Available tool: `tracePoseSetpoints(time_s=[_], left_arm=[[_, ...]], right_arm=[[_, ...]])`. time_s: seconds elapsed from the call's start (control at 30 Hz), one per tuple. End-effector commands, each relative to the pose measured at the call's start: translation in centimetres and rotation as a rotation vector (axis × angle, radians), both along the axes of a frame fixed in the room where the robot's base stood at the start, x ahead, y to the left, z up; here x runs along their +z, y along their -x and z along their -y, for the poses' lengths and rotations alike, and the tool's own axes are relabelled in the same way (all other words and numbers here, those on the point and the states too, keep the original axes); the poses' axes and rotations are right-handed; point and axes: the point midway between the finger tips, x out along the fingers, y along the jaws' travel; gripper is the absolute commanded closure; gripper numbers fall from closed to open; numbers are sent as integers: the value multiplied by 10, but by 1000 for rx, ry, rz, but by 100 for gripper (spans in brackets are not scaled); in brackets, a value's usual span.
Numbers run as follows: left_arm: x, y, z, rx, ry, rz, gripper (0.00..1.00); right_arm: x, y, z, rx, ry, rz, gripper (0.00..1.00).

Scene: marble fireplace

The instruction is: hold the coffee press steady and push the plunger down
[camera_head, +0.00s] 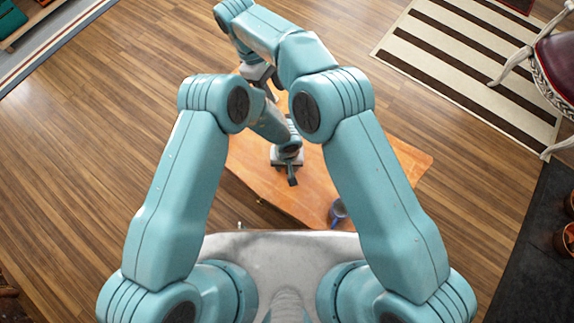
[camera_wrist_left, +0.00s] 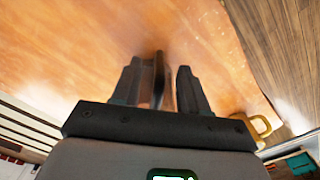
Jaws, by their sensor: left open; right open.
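I cannot make out the coffee press for certain in the head view; my arms cover much of the table's middle. My left gripper (camera_head: 291,176) is low over the wooden table and open. In the left wrist view, its two dark fingers (camera_wrist_left: 159,88) stand apart, with a thin dark upright piece (camera_wrist_left: 158,68) between them. This may be part of the press, but I cannot tell whether the fingers touch it. My right gripper (camera_head: 268,88) is higher in the head view, partly hidden by my arm links, and open. The plunger cannot be made out.
The orange wooden table (camera_head: 394,165) has bare surface at its right and lower left. A blue cup-like object (camera_head: 337,209) is near its front edge. A striped rug (camera_head: 450,60) and chair (camera_head: 553,70) lie beyond.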

Motion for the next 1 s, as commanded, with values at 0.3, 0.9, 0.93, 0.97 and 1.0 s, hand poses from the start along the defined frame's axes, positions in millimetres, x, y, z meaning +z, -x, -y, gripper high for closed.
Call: tracePoseSetpoints(time_s=[0.3, 0.9, 0.93, 0.97, 1.0], left_arm=[[-10, 0, 0, 1, 1, 0, 56], [-9, 0, 0, 0, 0, 0, 100], [-9, 0, 0, 0, 0, 0, 100], [-9, 0, 0, 0, 0, 0, 100], [-9, 0, 0, 0, 0, 0, 100]], right_arm=[[0, 0, 0, 0, 0, 0, 57], [0, 0, 0, 0, 0, 0, 57], [0, 0, 0, 0, 0, 0, 57], [0, 0, 0, 0, 0, 0, 57], [0, 0, 0, 0, 0, 0, 57]])
